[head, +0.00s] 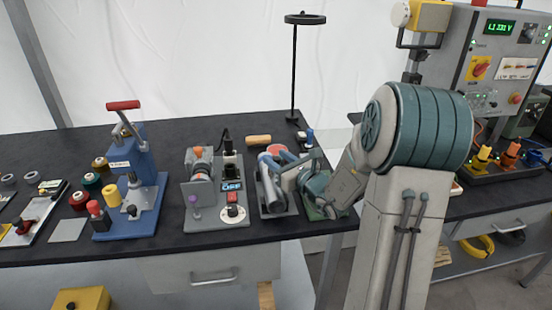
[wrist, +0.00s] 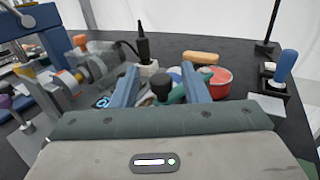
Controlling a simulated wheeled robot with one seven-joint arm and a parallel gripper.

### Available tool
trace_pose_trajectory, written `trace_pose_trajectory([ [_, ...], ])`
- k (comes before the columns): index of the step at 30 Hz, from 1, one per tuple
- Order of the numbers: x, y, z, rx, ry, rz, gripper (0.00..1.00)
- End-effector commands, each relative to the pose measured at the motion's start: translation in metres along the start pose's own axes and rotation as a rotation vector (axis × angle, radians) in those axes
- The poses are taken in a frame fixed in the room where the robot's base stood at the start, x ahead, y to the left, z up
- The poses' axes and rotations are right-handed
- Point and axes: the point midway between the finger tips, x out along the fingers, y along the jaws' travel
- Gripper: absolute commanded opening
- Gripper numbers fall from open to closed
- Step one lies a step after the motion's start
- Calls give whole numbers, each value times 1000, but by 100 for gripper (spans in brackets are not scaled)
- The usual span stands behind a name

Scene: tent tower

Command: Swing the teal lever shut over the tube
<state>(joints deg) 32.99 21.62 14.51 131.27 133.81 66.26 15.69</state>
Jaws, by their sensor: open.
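My gripper (head: 277,164) is open, with its two blue fingers low over a small grey fixture (head: 286,209) on the dark bench. A light grey tube (head: 266,186) lies on that fixture, just left of and below the fingers in the head view. In the wrist view my gripper (wrist: 160,85) has a black knob (wrist: 162,89) and a teal part (wrist: 178,95), apparently the lever, between its fingers. I cannot tell whether either finger touches them. The lever's pivot and most of the tube are hidden in the wrist view.
A grey machine (head: 214,190) with a black plug stands left of the fixture, and a blue press (head: 130,180) farther left. Behind are a red-topped round container (wrist: 216,80) and a tan handle (wrist: 201,57). A black stand (head: 293,75) rises at the back.

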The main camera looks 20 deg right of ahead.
Motion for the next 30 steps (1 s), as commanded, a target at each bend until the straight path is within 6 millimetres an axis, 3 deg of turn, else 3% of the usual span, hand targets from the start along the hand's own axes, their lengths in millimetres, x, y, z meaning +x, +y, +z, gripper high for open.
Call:
trace_pose_trajectory([
  [15, -107, 0, 0, -1, -1, -2, 41],
  [21, -124, 1, 0, -1, -1, 2, 41],
  [30, -125, 1, 0, 0, -2, 2, 38],
])
